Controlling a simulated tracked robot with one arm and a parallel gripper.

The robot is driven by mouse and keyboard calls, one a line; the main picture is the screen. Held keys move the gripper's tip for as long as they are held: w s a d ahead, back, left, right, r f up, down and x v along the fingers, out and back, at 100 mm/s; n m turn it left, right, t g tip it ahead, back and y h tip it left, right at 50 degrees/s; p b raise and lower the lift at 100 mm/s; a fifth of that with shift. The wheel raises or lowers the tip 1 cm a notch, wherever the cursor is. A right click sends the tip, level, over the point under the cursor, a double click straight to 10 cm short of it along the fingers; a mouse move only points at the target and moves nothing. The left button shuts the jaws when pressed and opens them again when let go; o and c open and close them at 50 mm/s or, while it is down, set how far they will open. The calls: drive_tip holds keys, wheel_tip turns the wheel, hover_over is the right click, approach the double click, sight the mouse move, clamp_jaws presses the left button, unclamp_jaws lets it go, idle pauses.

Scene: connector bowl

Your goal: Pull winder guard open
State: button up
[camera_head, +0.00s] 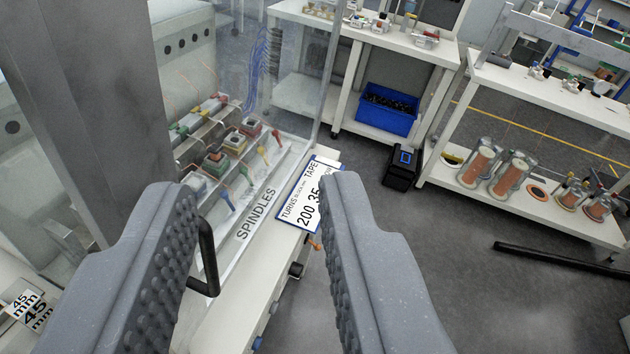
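The winder guard (286,85) is a clear panel standing over the spindle area at the upper left. Inside it several small coils and coloured clamps sit in rows behind a ledge marked SPINDLES. A black handle (207,258) sticks out at the guard's lower left side. My gripper (262,200) is open, with one grey padded finger on each side of the picture. The handle lies between the fingers, close to the left finger's inner pad and partly hidden by it. I cannot tell whether they touch.
A sign reading TURNS and TAPE (307,195) lies on the machine's front ledge. A grey column (95,90) stands at the left. Benches, a blue bin (387,110), a black case (402,167) and copper spools (510,175) are beyond. The floor (470,270) at right is mostly clear.

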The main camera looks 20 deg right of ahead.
drive_tip(key=w+d+f+n+p, duration=0.1)
drive_tip(key=w+d+f+p, duration=0.1)
drive_tip(key=w+d+f, duration=0.35)
drive_tip(key=n+y+p, duration=0.4)
drive_tip(key=y+p, duration=0.1)
drive_tip(key=y, duration=0.5)
approach(209, 249)
drive_tip(key=shift+t, duration=0.4)
drive_tip(key=x, duration=1)
drive_tip(key=shift+w+a+f+p, duration=0.25)
drive_tip(key=shift+w+f+p, duration=0.05)
drive_tip(key=shift+w, duration=0.05)
clamp_jaws()
